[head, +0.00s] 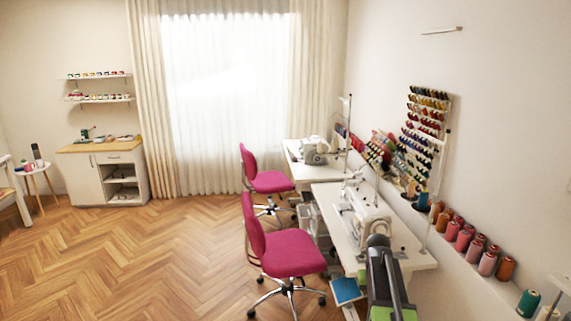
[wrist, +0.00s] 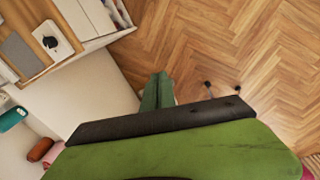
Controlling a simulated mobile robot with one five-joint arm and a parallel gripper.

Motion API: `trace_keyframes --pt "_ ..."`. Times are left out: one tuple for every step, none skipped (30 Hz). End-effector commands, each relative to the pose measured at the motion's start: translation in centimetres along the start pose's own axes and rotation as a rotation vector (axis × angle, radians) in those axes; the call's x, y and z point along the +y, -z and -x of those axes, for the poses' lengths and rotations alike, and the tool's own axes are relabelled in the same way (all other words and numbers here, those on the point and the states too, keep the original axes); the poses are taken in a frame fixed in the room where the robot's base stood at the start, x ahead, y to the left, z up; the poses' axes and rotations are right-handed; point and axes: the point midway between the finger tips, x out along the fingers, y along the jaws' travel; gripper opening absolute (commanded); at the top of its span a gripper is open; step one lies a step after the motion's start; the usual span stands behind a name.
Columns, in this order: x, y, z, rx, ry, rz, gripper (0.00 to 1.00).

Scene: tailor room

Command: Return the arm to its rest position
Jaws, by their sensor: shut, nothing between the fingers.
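My gripper (wrist: 157,90) shows in the wrist view as green fingers beyond a dark bar and a broad green body. The fingers are together with nothing between them, over the wooden floor beside a white surface. In the head view, part of my dark and green arm stands at the lower right, in front of the near sewing table (head: 416,259). I cannot make out the fingertips there.
Two magenta chairs (head: 289,253) stand left of the sewing tables. A sewing machine (head: 370,222) is close beyond my arm. Thread cones (head: 487,263) line the right wall. The herringbone floor (head: 150,260) is clear at left. The wrist view shows a wood-topped unit (wrist: 22,15).

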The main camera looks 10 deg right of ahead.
Motion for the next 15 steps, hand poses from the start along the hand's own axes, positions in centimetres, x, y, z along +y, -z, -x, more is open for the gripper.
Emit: trace_keyframes --pt "-4.8 -1.5 -0.1 0.003 0.01 0.064 0.0" --pt "-7.4 -2.2 0.0 0.005 0.015 0.098 0.0" --pt "-10.7 -3.4 0.1 0.006 0.023 0.143 0.0" --pt "-13.1 -4.5 0.2 0.007 0.029 0.176 0.0" --pt "-15.3 -5.7 0.3 0.007 0.035 0.208 0.0" --pt "-18.0 -7.4 0.4 0.006 0.044 0.248 0.0" --pt "-19.8 -8.7 0.5 0.004 0.05 0.274 0.0" --pt "-21.3 -10.0 0.6 0.002 0.056 0.297 0.0" --pt "-22.9 -11.8 0.7 -0.001 0.064 0.321 0.0" --pt "-23.8 -13.2 0.8 -0.005 0.069 0.333 0.0" --pt "-24.2 -14.4 0.9 -0.008 0.075 0.338 0.0" --pt "-24.0 -15.3 1.0 -0.014 0.082 0.328 0.0" --pt "-23.8 -15.8 1.1 -0.018 0.086 0.319 0.0" --pt "-23.7 -16.2 1.1 -0.021 0.089 0.313 0.0" --pt "-23.7 -16.6 1.1 -0.025 0.092 0.306 0.0"
